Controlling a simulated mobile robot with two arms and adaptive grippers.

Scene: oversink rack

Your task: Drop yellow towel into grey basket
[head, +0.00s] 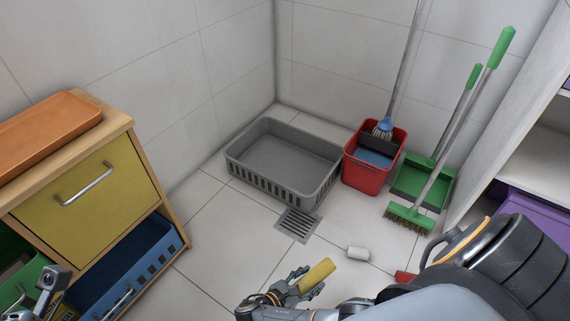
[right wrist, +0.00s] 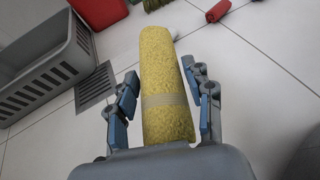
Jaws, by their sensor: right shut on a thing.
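The yellow towel (head: 316,275) is a rolled cylinder held in my right gripper (head: 298,284), above the tiled floor. In the right wrist view the towel (right wrist: 160,85) stands lengthwise between the two fingers, with a pale band around it. The grey basket (head: 285,165) stands on the floor in the corner, and its inside looks empty. In the right wrist view the basket's slotted side (right wrist: 45,75) shows at the upper left, apart from the towel. My left gripper (head: 52,280) is at the lower left edge of the head view; its fingers are not clear.
A red bucket (head: 366,177) with a mop stands right of the basket. A green dustpan and broom (head: 410,217) are further right. A floor drain (head: 297,225) and a white roll (head: 357,253) lie in front.

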